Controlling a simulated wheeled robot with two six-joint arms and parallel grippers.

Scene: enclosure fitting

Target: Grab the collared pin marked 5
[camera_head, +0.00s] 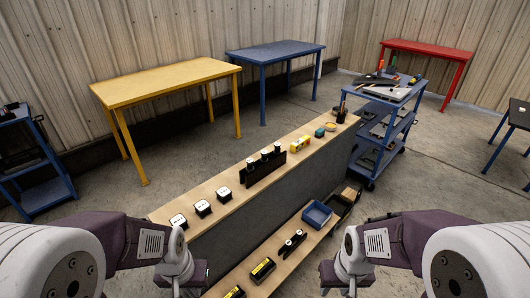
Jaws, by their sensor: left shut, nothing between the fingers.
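A dark rack (262,171) stands mid-way along the long wooden-topped bench (240,187). It holds a row of upright dark pieces with light tops, which may be pins; no number can be read on them. A second dark holder (292,244) with small round pieces lies on the lower shelf. I cannot tell which piece is marked 5. My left gripper (190,277) is at the bottom edge, left of the lower shelf, shut and empty. My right gripper (336,278) is at the bottom edge, right of the shelf; its fingers are not clear. Both are apart from the racks.
Three white-topped dark blocks (203,208) stand on the bench's near end. A yellow object (299,143) and a teal one (319,132) are farther along. A blue bin (317,213) and yellow-black boxes (263,269) occupy the lower shelf. A blue cart (366,155) stands behind right.

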